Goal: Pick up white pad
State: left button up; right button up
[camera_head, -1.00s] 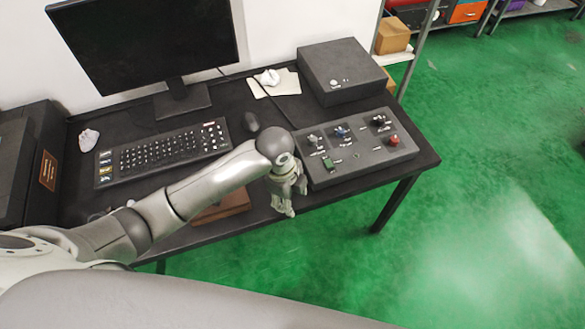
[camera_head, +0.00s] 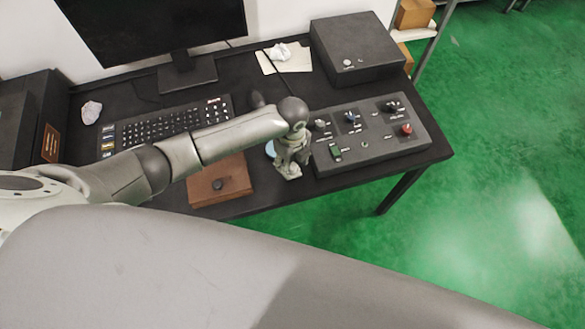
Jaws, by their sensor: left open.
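My left gripper (camera_head: 289,172) is open, pointing down over the front of the black desk (camera_head: 330,180), between the brown box and the control panel. A pale, round, flat thing (camera_head: 270,149) shows just left of the gripper, partly hidden behind it; I cannot tell for sure whether it is the white pad. Cream sheets (camera_head: 292,64) lie at the back of the desk with a crumpled white piece (camera_head: 279,51) on them, well behind the gripper. My right gripper is not in view.
A brown box (camera_head: 218,182) with a dark knob sits left of the gripper. The control panel (camera_head: 372,143) with knobs and switches is close on its right. A keyboard (camera_head: 150,127), mouse (camera_head: 256,99), monitor (camera_head: 150,25) and black box (camera_head: 357,48) stand farther back.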

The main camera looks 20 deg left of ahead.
pick_arm(q)
notch_tip(320, 180, down, 2)
jog(key=shift+f, duration=0.45)
jog(key=shift+c, duration=2)
jog(key=c, duration=0.5)
grip_shut()
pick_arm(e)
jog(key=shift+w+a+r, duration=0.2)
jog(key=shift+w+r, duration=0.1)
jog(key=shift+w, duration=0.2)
